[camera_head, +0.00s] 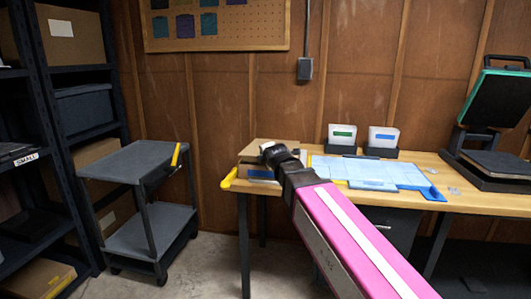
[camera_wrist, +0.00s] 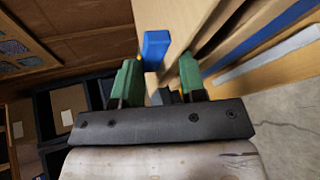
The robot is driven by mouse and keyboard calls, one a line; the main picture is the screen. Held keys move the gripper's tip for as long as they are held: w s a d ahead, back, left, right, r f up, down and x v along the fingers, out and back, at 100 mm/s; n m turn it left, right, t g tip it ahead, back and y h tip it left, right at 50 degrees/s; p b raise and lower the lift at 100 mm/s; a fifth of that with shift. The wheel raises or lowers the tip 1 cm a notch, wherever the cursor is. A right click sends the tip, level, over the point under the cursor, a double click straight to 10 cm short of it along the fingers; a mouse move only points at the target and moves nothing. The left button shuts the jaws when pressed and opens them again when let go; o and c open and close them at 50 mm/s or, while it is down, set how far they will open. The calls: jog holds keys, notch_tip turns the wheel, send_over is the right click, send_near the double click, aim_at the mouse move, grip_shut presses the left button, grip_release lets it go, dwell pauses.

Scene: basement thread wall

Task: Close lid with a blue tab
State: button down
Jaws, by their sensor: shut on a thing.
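A tan box with a flat top (camera_head: 270,148) sits at the left end of the wooden bench. A blue and white patch (camera_head: 261,174) shows on its front. My gripper (camera_wrist: 158,72) is at this box; its fingers are hidden in the head view. In the wrist view, a blue tab (camera_wrist: 157,42) stands between the two green fingers, with a tan wooden edge (camera_wrist: 153,86) just below it. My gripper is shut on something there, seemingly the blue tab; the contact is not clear. How far the lid is open cannot be told.
The bench (camera_head: 463,200) holds a light-blue mat (camera_head: 370,172), two white bins with a green label (camera_head: 342,133) and a blue label (camera_head: 383,136), and a press (camera_head: 490,115) at right. A grey cart (camera_head: 130,162) stands left. Floor between cart and bench is clear.

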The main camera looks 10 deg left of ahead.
jog(key=shift+w+d, duration=0.15)
jog(key=shift+w, duration=0.55)
jog(key=c, duration=0.9)
grip_release()
jog(key=shift+w+f, duration=0.1)
jog(key=shift+o, duration=0.5)
jog(key=shift+w+d, duration=0.1)
jog(key=shift+w, duration=0.05)
jog(key=v, duration=1.1)
